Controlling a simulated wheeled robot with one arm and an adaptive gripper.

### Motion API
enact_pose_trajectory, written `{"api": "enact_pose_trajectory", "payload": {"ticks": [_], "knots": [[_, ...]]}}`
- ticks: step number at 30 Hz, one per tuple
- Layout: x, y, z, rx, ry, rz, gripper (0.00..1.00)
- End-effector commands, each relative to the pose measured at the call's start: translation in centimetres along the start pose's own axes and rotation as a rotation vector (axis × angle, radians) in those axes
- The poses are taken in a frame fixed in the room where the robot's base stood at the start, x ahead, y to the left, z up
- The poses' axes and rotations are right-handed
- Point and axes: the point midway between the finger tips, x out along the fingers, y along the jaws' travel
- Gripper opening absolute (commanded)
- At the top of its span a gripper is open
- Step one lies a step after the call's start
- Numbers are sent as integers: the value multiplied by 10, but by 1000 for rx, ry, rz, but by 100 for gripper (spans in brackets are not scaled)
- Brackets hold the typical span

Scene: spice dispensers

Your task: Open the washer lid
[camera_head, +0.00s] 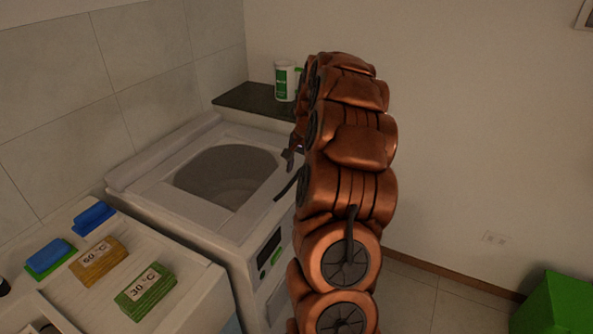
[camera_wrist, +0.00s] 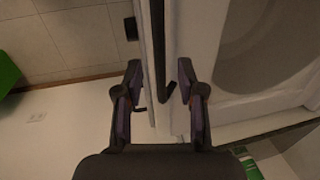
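The white washer (camera_head: 150,205) stands left of my arm in the head view. Its lid (camera_head: 258,137) appears to lie flat, with a grey oval window or opening (camera_head: 225,175) in it. A dark handle (camera_head: 286,186) sticks out at the front edge on the right. My gripper (camera_head: 291,158) is just above the washer's right side, partly hidden by my arm. In the wrist view my gripper (camera_wrist: 160,82) is open. The dark handle bar (camera_wrist: 159,50) runs between its two fingers, with a gap on each side; contact cannot be made out.
A white and green container (camera_head: 286,82) stands on a dark shelf (camera_head: 252,101) behind the washer. Sponges, including a green one labelled 30 °C (camera_head: 146,291), lie on the left counter (camera_head: 190,295). A green box (camera_head: 558,304) is on the floor at right. Floor between is clear.

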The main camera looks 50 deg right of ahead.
Motion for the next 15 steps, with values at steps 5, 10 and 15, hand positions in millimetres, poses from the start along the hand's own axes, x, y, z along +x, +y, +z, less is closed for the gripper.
{"api": "enact_pose_trajectory", "payload": {"ticks": [5, 10, 15], "knots": [[14, 0, 1, -1, -2, 1, 39], [18, 0, 1, -1, 0, 0, 39], [18, 0, 1, -1, 0, 0, 39]]}}
